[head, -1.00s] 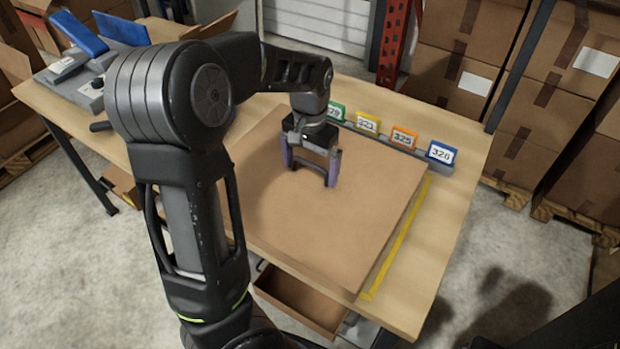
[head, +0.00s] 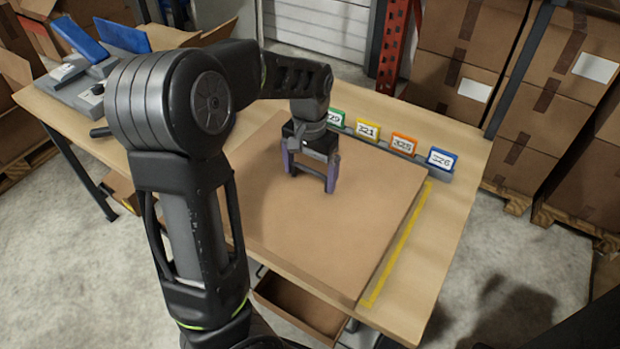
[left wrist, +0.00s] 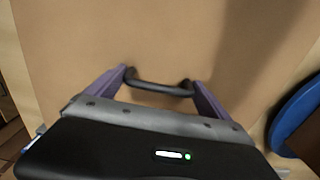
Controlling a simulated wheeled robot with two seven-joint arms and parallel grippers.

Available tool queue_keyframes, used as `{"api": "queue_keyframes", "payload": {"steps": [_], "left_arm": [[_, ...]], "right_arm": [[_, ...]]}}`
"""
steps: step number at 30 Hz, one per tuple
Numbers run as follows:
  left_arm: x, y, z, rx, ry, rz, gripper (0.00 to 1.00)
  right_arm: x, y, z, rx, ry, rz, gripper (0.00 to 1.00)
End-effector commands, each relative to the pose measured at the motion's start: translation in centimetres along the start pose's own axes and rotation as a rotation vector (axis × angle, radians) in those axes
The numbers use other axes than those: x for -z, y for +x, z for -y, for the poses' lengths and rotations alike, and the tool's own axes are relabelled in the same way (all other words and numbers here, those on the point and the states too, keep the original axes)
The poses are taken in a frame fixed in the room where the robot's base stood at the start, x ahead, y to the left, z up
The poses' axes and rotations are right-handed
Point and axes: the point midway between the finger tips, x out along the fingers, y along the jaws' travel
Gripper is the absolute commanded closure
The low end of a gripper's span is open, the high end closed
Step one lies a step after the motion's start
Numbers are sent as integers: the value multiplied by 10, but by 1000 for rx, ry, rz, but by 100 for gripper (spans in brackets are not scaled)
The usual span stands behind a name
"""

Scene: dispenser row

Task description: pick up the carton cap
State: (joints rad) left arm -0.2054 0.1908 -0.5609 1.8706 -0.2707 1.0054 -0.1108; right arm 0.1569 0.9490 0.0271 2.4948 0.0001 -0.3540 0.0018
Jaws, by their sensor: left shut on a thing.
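The carton cap (head: 320,235) is a large flat brown board lying on the wooden table, with a dark bar handle (left wrist: 160,90) on top. My left gripper (head: 311,178) comes down on it from above. In the left wrist view, my left gripper (left wrist: 160,86) has its two purple fingers set wide apart, one at each end of the handle, shut on the handle across its length. The cap's plain brown surface fills most of that view. My right gripper is not in view.
A row of coloured number tags (head: 404,144) stands behind the cap. A yellow line (head: 398,245) runs along the table (head: 448,215) to its right. An open drawer or box (head: 298,305) shows below the front edge. Stacked cartons (head: 455,85) stand beyond the table.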

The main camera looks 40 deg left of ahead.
Motion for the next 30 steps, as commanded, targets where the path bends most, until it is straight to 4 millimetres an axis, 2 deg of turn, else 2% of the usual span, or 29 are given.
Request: {"api": "queue_keyframes", "payload": {"steps": [5,18,22,30], "left_arm": [[1,-14,0,0,1,-6,64],[1,-90,0,0,0,-4,64],[0,-99,0,0,0,-1,64],[0,-100,0,0,0,-1,64]], "right_arm": [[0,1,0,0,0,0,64],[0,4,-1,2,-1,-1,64],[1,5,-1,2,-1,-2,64],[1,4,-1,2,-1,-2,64]]}}
